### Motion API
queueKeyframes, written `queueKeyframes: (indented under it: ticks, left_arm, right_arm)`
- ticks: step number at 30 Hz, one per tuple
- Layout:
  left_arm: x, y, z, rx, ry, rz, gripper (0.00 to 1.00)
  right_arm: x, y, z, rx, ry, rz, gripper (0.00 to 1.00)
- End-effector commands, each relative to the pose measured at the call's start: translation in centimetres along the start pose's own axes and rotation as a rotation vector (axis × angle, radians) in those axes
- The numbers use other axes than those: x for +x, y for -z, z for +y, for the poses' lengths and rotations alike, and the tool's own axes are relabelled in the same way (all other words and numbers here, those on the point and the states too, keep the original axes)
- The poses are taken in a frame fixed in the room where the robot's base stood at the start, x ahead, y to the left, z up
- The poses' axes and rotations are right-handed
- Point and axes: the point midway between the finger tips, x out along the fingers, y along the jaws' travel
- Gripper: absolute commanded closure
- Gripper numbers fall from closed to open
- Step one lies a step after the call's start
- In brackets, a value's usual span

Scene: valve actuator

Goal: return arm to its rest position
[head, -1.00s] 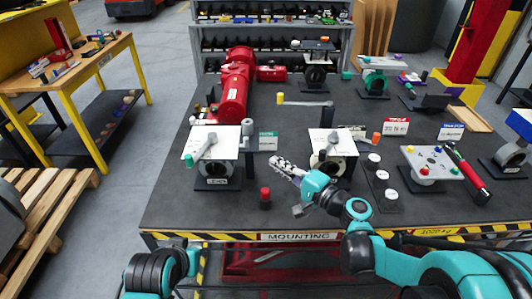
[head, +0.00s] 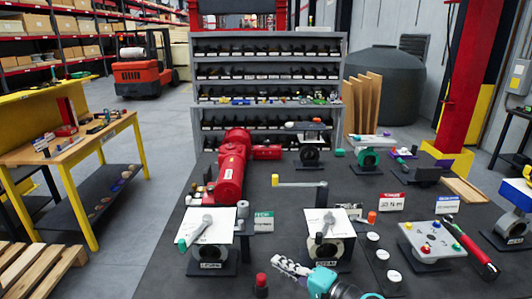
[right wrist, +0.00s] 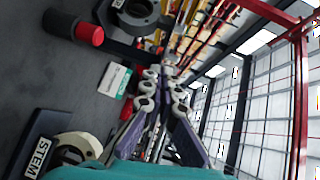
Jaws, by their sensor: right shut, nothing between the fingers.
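My right gripper (head: 282,264) comes in at the bottom middle of the head view, over the front part of the dark bench (head: 160,262). Its grey linked fingers are shut with nothing between them. They lie between a red-capped black post (head: 262,281) on the left and a valve stand with a white plate (head: 340,224) behind and to the right. In the right wrist view the fingers (right wrist: 161,88) point up the picture, close together and empty. Most of my right arm is cut off by the lower edge of the head view. My left gripper is not in view.
Another white-plated valve stand (head: 190,226) with a grey lever is at left. A red actuator (head: 231,170) lies behind it. A button panel (head: 432,236) and red-and-black tool (head: 470,246) are at right. The red-capped post also shows in the wrist view (right wrist: 88,36).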

Motion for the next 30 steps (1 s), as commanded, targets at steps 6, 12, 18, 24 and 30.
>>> queueKeyframes:
  ticks: [6,12,18,24,30]
  left_arm:
    - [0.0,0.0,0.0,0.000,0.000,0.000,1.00]
    - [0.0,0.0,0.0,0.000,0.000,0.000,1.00]
    - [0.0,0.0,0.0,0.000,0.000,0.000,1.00]
    - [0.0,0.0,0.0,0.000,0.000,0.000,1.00]
    - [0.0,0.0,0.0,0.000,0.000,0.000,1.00]
  right_arm:
    - [-4.5,-4.4,4.5,-0.313,-0.397,-0.051,1.00]
    - [-12.0,-5.7,8.5,-0.625,-0.758,-0.086,1.00]
    - [-18.1,-5.1,10.2,-0.841,-0.993,-0.099,1.00]
    - [-19.9,-4.6,10.5,-0.909,-1.066,-0.101,1.00]
    - [-19.9,-4.6,10.5,-0.909,-1.066,-0.100,1.00]
